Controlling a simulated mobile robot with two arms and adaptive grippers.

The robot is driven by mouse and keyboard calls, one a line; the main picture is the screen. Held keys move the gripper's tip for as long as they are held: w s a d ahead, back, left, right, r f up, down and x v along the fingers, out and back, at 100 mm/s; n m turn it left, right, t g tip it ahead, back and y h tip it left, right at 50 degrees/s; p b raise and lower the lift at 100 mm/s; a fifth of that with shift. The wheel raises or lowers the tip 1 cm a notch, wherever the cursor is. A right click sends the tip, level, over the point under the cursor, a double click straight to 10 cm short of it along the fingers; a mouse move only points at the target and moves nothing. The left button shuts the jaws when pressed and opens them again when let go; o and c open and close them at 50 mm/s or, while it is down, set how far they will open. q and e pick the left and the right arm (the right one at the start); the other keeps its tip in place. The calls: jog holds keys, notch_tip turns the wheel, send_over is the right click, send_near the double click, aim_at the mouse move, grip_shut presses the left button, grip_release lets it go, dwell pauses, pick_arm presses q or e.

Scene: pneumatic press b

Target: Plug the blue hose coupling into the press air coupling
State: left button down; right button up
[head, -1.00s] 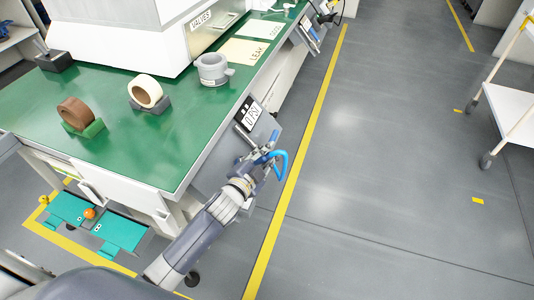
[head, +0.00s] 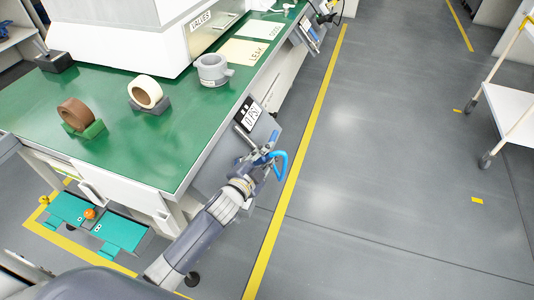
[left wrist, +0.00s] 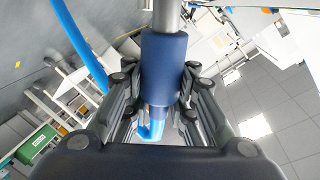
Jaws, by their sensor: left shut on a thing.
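My left gripper (head: 262,163) is at the front side of the green-topped bench, beside the grey press panel. In the left wrist view its fingers (left wrist: 158,112) are closed around the dark blue hose coupling (left wrist: 164,62). A lighter blue piece (left wrist: 152,128) shows between the fingers. A grey metal cylinder (left wrist: 167,14) lies in line with the coupling and meets its far end; I cannot tell whether it is the coupling's nose or the press air coupling. The blue hose (head: 282,162) bends in a loop at the gripper and also crosses the left wrist view (left wrist: 80,45). My right gripper does not show.
The green bench top (head: 140,150) carries a brown roll (head: 75,112), a cream roll (head: 146,91) and a grey fitting (head: 213,69). Teal pedals (head: 120,233) sit on the floor at lower left. A white cart (head: 510,112) stands at right. The floor between is clear.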

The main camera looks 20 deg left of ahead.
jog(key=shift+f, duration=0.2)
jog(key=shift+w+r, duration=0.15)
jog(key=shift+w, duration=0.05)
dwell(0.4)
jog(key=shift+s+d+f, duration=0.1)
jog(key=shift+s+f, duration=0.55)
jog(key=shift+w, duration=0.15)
pick_arm(q)
jog(key=shift+a+f, duration=0.15)
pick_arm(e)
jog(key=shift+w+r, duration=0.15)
